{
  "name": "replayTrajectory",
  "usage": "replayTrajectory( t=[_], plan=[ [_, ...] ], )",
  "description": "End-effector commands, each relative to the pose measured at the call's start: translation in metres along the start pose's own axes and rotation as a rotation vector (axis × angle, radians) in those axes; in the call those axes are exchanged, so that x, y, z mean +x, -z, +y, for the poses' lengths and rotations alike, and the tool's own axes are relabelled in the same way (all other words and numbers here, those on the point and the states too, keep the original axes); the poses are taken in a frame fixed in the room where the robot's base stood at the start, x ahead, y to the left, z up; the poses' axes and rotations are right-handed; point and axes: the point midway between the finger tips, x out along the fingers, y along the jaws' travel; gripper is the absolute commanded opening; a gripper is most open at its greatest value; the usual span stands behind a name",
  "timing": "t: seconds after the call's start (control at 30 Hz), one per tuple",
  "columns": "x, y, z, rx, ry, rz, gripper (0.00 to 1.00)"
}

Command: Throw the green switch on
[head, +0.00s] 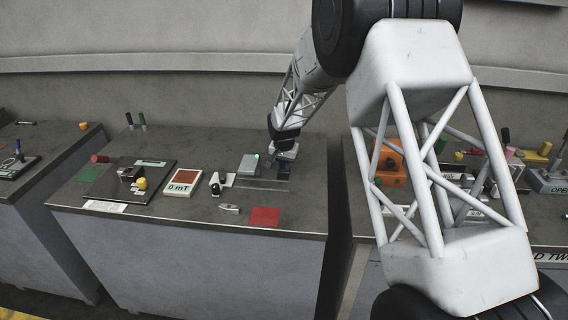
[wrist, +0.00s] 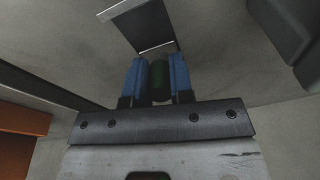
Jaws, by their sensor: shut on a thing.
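The green switch handle (wrist: 159,82) is a dark green cylinder in the wrist view. It sits between the two blue fingers of my gripper (wrist: 160,75), which is shut on it. In the head view my gripper (head: 270,162) is low over the right part of the middle bench (head: 150,214), just right of a grey box (head: 249,164) with a small green light on top. The handle cannot be made out there, and I cannot tell the switch's position.
A red-and-white meter (head: 182,183), a red pad (head: 265,217) and a dark board (head: 110,182) with a yellow knob lie left and in front. An orange box (head: 389,160) stands on the right bench, partly behind my arm.

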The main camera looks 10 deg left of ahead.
Motion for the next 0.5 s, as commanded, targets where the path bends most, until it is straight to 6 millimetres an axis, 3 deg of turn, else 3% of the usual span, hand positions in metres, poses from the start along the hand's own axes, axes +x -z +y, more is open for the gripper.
replayTrajectory(
  t=[0.5],
  plan=[
    [0.0007,-0.0060,0.0012,-0.003,0.031,0.157,0.00]
  ],
)
